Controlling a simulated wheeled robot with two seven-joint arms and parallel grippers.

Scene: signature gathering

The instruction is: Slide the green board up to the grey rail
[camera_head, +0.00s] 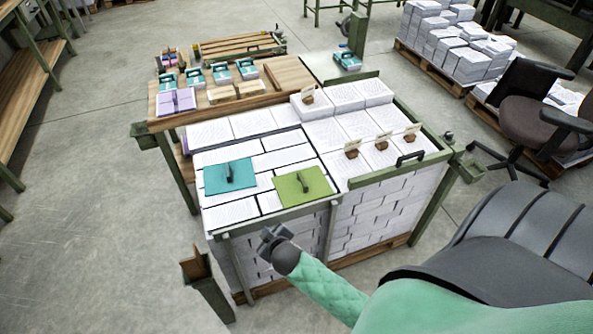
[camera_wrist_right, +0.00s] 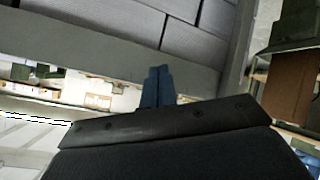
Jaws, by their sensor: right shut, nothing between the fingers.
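The grey rail (camera_head: 250,226) runs along the front edge of the stacks, close to the board's near side. My right gripper (camera_head: 268,236) is in front of and just below the rail, left of the green board. In the right wrist view its blue fingertips (camera_wrist_right: 157,72) are together and empty, in front of a grey bar (camera_wrist_right: 95,50) with paper blocks behind it. The green board is not seen there. My left gripper is out of view.
A teal board (camera_head: 228,178) with a handle lies left of the green one. Small brown blocks with cards (camera_head: 352,149) stand on the right stacks. A dark handle (camera_head: 410,158) is at the right edge.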

